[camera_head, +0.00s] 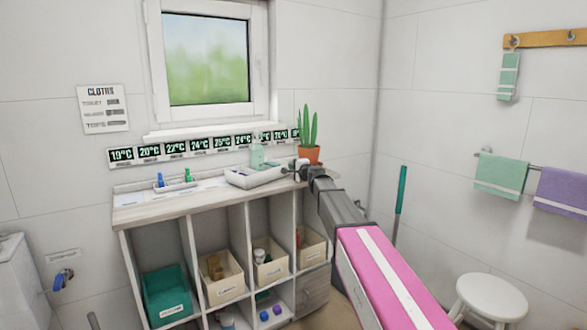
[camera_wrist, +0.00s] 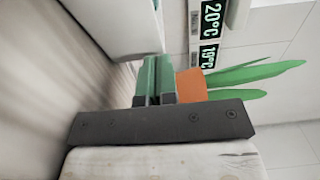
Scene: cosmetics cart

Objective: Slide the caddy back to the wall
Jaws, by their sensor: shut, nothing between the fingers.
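How wide the gap to the wall is, I cannot tell. My gripper (camera_head: 295,170) is at the caddy's right end, low over the counter. In the wrist view my gripper (camera_wrist: 156,62) shows its two green-grey fingers shut together with nothing between them. Their tips are close to a white surface (camera_wrist: 115,25), probably the caddy; I cannot tell whether they touch it.
A strip of temperature labels (camera_head: 199,146) runs along the wall behind. A blue (camera_head: 160,180) and a green small item (camera_head: 188,175) stand on the left of the counter (camera_head: 150,211).

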